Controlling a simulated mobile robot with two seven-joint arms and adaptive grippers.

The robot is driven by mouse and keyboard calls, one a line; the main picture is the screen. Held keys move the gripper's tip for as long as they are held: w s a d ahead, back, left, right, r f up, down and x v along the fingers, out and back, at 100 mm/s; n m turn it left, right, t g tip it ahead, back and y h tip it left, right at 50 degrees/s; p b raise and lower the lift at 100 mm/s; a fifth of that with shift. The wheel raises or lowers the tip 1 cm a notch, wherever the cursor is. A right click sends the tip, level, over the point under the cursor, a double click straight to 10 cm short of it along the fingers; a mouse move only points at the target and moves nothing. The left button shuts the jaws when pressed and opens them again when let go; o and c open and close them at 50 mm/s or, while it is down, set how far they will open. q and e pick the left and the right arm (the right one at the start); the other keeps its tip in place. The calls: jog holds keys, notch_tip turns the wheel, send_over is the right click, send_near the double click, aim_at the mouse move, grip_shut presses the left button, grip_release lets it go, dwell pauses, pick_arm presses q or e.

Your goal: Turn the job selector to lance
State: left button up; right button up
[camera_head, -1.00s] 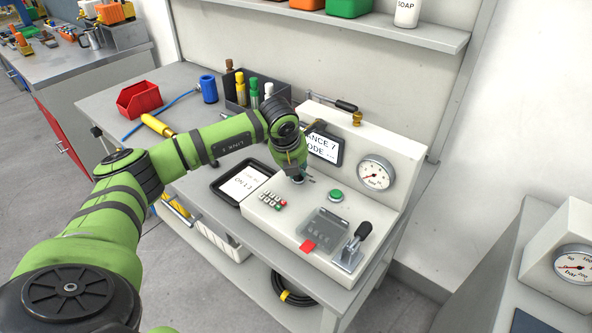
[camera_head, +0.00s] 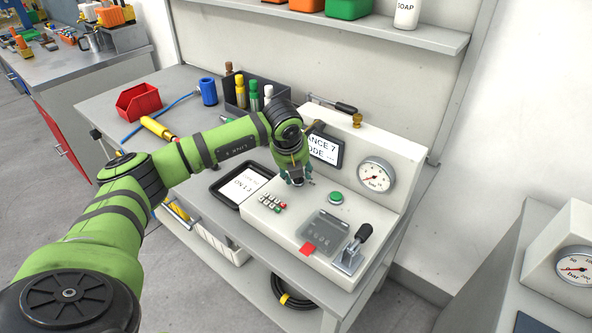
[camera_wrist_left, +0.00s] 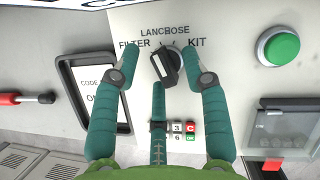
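The job selector (camera_wrist_left: 168,70) is a dark knob on the light panel in the left wrist view. Its pale marking leans to the upper left. Labels FILTER, KIT and overlapping LANCE and HOSE stand around it; I cannot tell exactly which one it points at. My left gripper (camera_wrist_left: 165,62) is open, with teal fingers left and right of the knob and another finger below it. Gaps show between the side fingers and the knob. In the head view the left gripper (camera_head: 297,179) is over the panel and hides the knob. My right gripper is out of view.
A display (camera_head: 325,148) reading "...ANCE 7" and a gauge (camera_head: 376,175) stand behind the panel. A green button (camera_head: 336,197), keypad (camera_head: 272,203), clear cover (camera_head: 325,226) and lever (camera_head: 356,245) are close by. A framed card (camera_head: 243,187) lies left.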

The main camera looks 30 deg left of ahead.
pick_arm(q)
jog(key=v, duration=1.2)
jog(key=shift+s, duration=0.1)
